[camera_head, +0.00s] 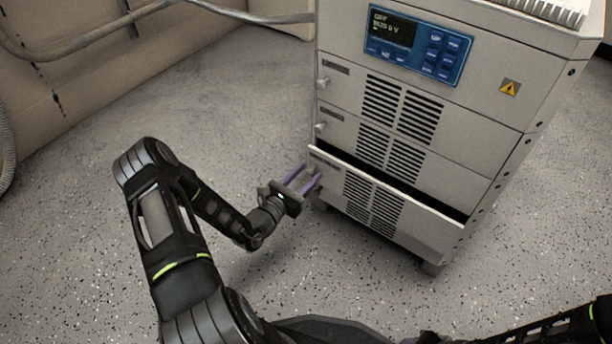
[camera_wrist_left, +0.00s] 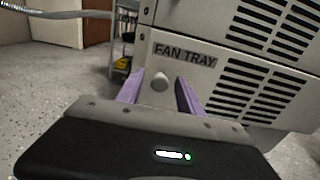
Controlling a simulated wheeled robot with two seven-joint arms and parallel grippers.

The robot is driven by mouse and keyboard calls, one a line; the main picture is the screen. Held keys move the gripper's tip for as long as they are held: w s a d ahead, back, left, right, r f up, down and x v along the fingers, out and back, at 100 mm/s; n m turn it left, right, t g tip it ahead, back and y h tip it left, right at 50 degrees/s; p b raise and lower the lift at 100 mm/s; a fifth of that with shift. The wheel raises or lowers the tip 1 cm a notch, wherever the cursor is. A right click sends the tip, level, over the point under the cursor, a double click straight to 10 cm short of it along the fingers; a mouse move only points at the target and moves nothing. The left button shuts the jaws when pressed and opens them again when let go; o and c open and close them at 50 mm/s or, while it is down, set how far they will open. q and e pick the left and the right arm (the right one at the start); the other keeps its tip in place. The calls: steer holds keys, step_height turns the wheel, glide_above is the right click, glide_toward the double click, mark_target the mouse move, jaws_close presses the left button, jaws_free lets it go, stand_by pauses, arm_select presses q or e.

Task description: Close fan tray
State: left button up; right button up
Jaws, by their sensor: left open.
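The fan tray (camera_head: 410,217) is the lowest drawer of the grey cabinet (camera_head: 480,100). It stands pulled out a little, with a dark gap along its top edge. In the left wrist view the tray front carries the label "FAN TRAY" (camera_wrist_left: 186,55) and a round knob (camera_wrist_left: 160,82). My left gripper (camera_head: 310,178) is at the tray's left end. Its purple fingers are open, one on each side of the knob in the wrist view (camera_wrist_left: 160,95); I cannot tell whether they touch it. My right gripper is not in view.
Two closed drawers with knobs and vents (camera_head: 395,145) sit above the tray. A blue control panel (camera_head: 415,45) is at the cabinet's top. Grey pipes (camera_head: 90,40) run along the wall at the upper left. The speckled floor (camera_head: 230,100) left of the cabinet is clear.

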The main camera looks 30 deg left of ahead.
arm_select(q)
jaws_close()
stand_by(1.3)
